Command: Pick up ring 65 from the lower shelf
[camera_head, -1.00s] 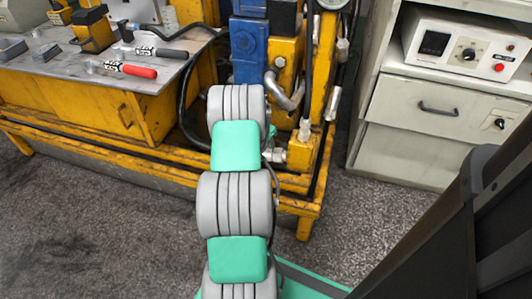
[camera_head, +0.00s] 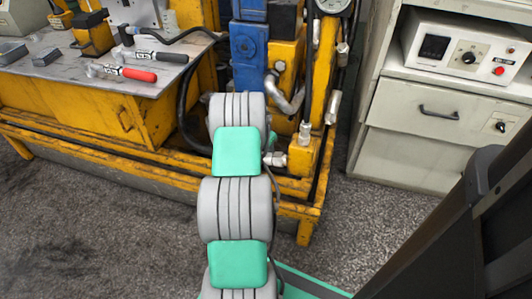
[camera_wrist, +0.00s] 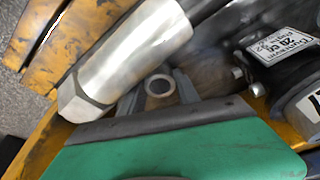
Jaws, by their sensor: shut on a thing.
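In the wrist view a small pale metal ring (camera_wrist: 160,87) sits between the two grey fingers of my gripper (camera_wrist: 159,88), and my gripper is shut on it. The ring's hole faces the camera. No number can be read on it. The lower shelf cannot be made out clearly around the fingers. In the head view my arm reaches toward the yellow machine frame, and both my gripper and the ring are hidden.
In the wrist view a thick silver cylinder with a hex end (camera_wrist: 125,60) lies close to the fingers, with a dark labelled part (camera_wrist: 285,50) at right. The head view shows a yellow bench (camera_head: 90,110) with tools and a white cabinet (camera_head: 430,110). Floor between is open.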

